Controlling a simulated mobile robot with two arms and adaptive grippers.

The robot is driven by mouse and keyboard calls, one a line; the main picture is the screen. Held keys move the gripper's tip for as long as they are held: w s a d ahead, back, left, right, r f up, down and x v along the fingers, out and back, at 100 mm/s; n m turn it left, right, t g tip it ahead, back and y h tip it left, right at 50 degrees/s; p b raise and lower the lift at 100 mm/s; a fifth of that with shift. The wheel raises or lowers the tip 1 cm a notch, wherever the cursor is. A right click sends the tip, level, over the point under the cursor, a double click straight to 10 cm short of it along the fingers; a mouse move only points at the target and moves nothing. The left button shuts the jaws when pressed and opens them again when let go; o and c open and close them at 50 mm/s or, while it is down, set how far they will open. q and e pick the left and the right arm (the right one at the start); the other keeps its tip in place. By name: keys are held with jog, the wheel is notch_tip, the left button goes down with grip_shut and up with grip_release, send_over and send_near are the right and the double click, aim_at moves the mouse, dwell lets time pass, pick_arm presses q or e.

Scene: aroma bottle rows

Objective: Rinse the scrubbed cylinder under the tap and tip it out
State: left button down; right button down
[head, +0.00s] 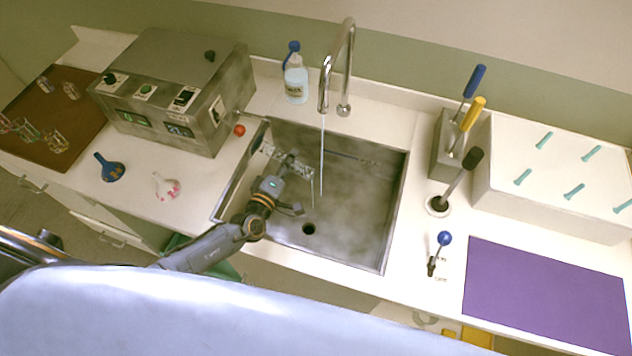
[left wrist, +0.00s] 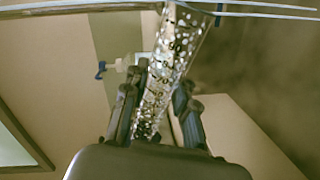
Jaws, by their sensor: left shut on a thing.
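My left gripper (head: 288,184) is over the sink (head: 350,230), left of the running water. In the left wrist view its fingers (left wrist: 158,108) are shut around a clear graduated cylinder (left wrist: 168,62) with dark marks, and many pale droplets or bubbles show in it. In the head view the cylinder (head: 296,166) is small and lies tilted, nearly level, and a thin streak hangs below its right end. The chrome tap (head: 346,62) runs a thin stream (head: 322,155) into the sink. My right gripper is not in view.
A labelled bottle (head: 296,80) stands behind the sink. A blue-knobbed lever (head: 443,240), a dark-handled brush (head: 460,180) and a purple mat (head: 545,290) are right.

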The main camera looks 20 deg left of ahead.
pick_arm(q)
jog(key=shift+a+f+n+b, duration=0.1)
jog(key=shift+f+n+b, duration=0.4)
jog(key=shift+b, duration=0.35)
jog(key=shift+w+a+f+n+h+b, duration=0.1)
jog(key=shift+a+f+n+h+b, duration=0.15)
jog(key=shift+f+n+b, duration=0.5)
jog(key=shift+r, duration=0.3)
